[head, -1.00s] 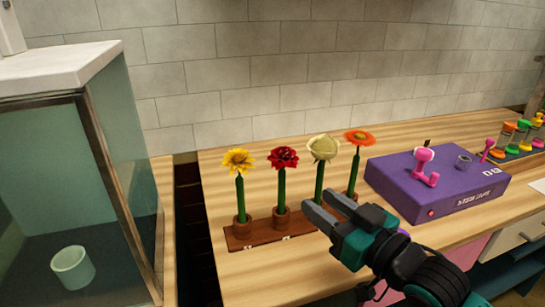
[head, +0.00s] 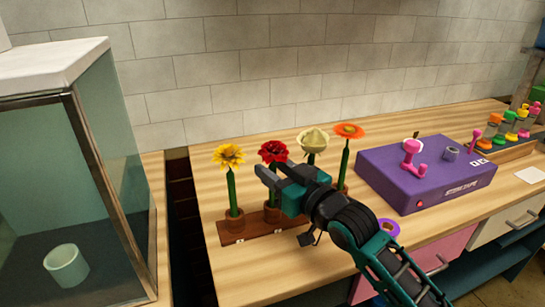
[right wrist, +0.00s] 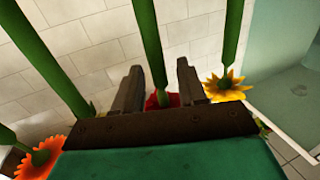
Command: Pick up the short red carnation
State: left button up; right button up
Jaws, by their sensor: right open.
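The red carnation (head: 273,151) stands upright on a green stem in a small brown pot (head: 272,214), second from left in a row of flowers. My right gripper (head: 268,177) is open just below the red bloom and hides part of its stem. In the right wrist view, which is inverted, the carnation's stem (right wrist: 149,35) shows between the two open fingers (right wrist: 158,82). The red bloom (right wrist: 162,100) is partly hidden behind the gripper body. I cannot tell whether the fingers touch the stem. My left gripper is not in view.
A yellow flower (head: 229,156) stands left of the carnation; a cream flower (head: 313,139) and an orange flower (head: 349,130) stand right, close to my right arm. A wooden rack (head: 232,238) holds the pots. A purple box (head: 425,180) lies right, a glass case (head: 95,160) left.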

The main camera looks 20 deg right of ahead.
jog(key=shift+w+a, duration=0.15)
jog(key=shift+w, duration=0.2)
grip_shut()
jog(key=shift+r, duration=0.15)
